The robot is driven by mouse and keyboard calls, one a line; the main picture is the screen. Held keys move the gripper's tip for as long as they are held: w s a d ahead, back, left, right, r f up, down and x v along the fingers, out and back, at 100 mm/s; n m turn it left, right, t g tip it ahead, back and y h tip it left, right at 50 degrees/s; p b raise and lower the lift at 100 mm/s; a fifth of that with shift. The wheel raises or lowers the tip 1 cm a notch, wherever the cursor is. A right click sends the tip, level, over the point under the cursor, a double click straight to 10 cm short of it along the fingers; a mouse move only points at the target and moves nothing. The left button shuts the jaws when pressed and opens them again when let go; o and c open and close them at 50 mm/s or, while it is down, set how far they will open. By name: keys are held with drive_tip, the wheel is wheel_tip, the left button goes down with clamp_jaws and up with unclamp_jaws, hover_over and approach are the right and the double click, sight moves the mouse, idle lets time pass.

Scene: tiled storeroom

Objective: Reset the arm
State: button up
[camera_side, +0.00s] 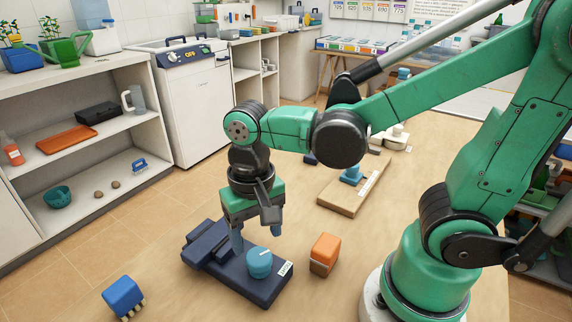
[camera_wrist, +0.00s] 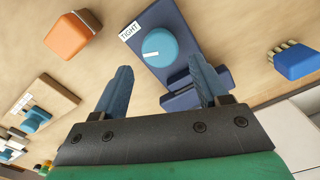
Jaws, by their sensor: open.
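My green arm reaches over a wooden table. My gripper (camera_side: 256,238) is open and empty, above a dark blue base with a round light-blue knob (camera_side: 259,262). The base (camera_side: 265,287) carries a white label reading TIGHT in the wrist view. The knob (camera_wrist: 160,46) has a white line on top and stands ahead of the fingers there, apart from them. The two blue fingers of my gripper (camera_wrist: 160,88) are spread wide in the wrist view.
An orange block (camera_side: 325,254) stands right of the base. A blue block with prongs (camera_side: 123,297) lies left. A wooden board with a blue fixture (camera_side: 348,196) lies behind. Shelves (camera_side: 90,140) stand at the left, beyond the table.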

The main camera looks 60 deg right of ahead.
drive_tip(key=w+d+r+n+t, duration=0.3)
drive_tip(key=d+r+n+t, duration=0.1)
drive_tip(key=d+n+t, duration=0.1)
drive_tip(key=shift+d+r+t, duration=0.2)
drive_tip(key=shift+d+t, duration=0.3)
drive_tip(key=shift+t, duration=0.5)
idle(0.3)
